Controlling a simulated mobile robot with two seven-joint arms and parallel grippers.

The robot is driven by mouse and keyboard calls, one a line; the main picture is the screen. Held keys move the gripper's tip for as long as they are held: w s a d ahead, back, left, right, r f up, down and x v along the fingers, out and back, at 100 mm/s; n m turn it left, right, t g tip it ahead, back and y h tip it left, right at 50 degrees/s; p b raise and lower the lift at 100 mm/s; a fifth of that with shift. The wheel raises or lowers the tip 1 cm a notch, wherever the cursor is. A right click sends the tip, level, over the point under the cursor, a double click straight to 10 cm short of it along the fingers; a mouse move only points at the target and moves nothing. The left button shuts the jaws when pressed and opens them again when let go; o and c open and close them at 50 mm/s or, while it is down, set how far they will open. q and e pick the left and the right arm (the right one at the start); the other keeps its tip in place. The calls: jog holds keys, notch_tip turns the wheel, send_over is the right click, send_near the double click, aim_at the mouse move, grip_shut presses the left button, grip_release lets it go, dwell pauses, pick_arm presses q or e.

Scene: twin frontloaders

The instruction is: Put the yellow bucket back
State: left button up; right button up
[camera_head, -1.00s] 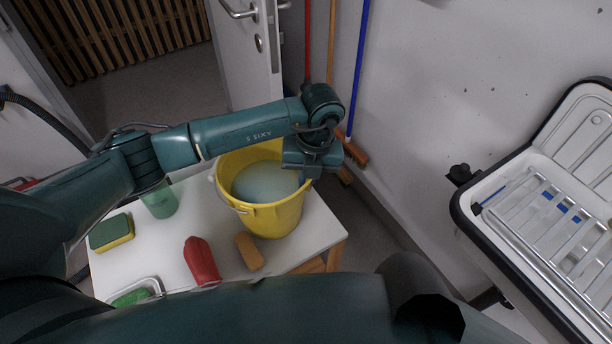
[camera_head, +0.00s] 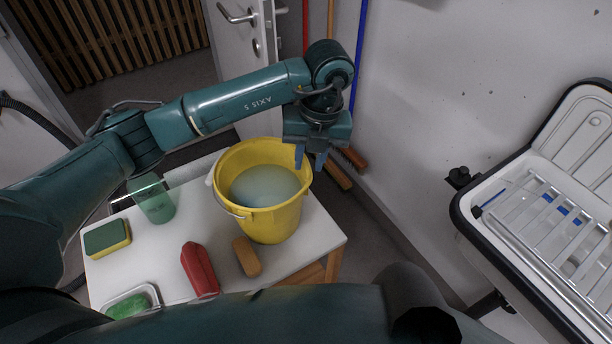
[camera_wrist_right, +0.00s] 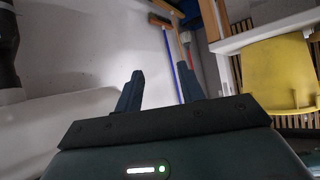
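The yellow bucket (camera_head: 272,224) stands upright on the small white table (camera_head: 172,265) near its right end, with a bluish-grey content inside. Its wire handle hangs down at the left. My left gripper (camera_head: 310,160) is just above and beside the bucket's far right rim, pointing down, fingers apart and empty. My right gripper (camera_wrist_right: 160,88) shows in the right wrist view with its fingers wide apart and nothing between them. The bucket also shows at the right of that view (camera_wrist_right: 279,72), apart from the fingers.
The table also holds a green-and-yellow sponge (camera_head: 108,238), a green translucent container (camera_head: 153,200), a red bottle (camera_head: 199,268), a brown block (camera_head: 246,257) and a green item in a dish (camera_head: 128,305). Brooms lean on the wall behind. A sink with a rack (camera_head: 548,225) stands right.

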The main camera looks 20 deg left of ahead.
pick_arm(q)
jog(key=r, duration=0.4)
jog(key=shift+w+d+r, duration=0.1)
jog(key=shift+d+r, duration=0.1)
jog(key=shift+d, duration=0.05)
pick_arm(e)
jog(key=shift+w+a+r, duration=0.1)
jog(key=shift+r, duration=0.2)
pick_arm(q)
jog(key=shift+f, duration=0.1)
